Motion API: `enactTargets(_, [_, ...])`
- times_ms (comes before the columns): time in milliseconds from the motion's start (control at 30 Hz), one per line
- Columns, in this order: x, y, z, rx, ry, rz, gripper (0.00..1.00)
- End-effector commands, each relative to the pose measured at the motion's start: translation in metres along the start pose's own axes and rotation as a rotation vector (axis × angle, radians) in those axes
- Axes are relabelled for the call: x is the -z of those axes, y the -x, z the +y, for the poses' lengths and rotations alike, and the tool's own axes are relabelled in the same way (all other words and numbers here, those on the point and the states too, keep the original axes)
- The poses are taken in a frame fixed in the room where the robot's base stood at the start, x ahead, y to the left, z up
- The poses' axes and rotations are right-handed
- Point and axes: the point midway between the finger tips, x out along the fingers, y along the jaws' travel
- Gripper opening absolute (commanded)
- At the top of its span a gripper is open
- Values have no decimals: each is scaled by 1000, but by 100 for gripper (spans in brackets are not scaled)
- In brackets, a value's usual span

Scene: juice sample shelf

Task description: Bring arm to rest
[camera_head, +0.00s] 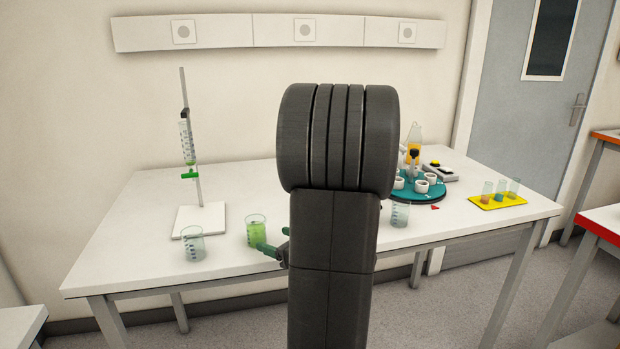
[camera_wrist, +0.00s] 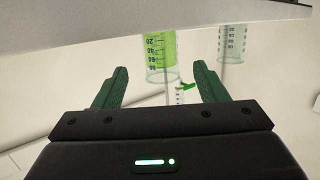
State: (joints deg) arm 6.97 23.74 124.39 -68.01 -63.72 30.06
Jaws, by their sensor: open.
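My arm rises through the middle of the head view and hides part of the table behind it. My gripper (camera_head: 277,243) shows only partly beside it, at the table's front edge, close to a beaker of green liquid (camera_head: 257,231). In the wrist view my gripper (camera_wrist: 160,68) has its two green fingers spread wide with nothing held between them. The green beaker (camera_wrist: 158,50) appears upside down there, beyond the fingertips and in line with the gap. It stands upright on the table in the head view.
An empty beaker (camera_head: 193,244) stands left of the green one, before a burette stand (camera_head: 200,218). Another beaker (camera_head: 400,216) is right of my arm. A teal round tray with white cups (camera_head: 421,187) and a yellow rack (camera_head: 497,203) with several small glasses stand farther right.

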Motion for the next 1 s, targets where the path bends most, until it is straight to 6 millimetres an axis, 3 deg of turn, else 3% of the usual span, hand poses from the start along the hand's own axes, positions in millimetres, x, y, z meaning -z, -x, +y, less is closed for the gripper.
enactTargets(600, [0,-93,-1,3,0,1,66])
enactTargets(733, [-4,-103,-1,1,-1,0,66])
enactTargets(1000, [0,-101,-1,0,-1,0,66])
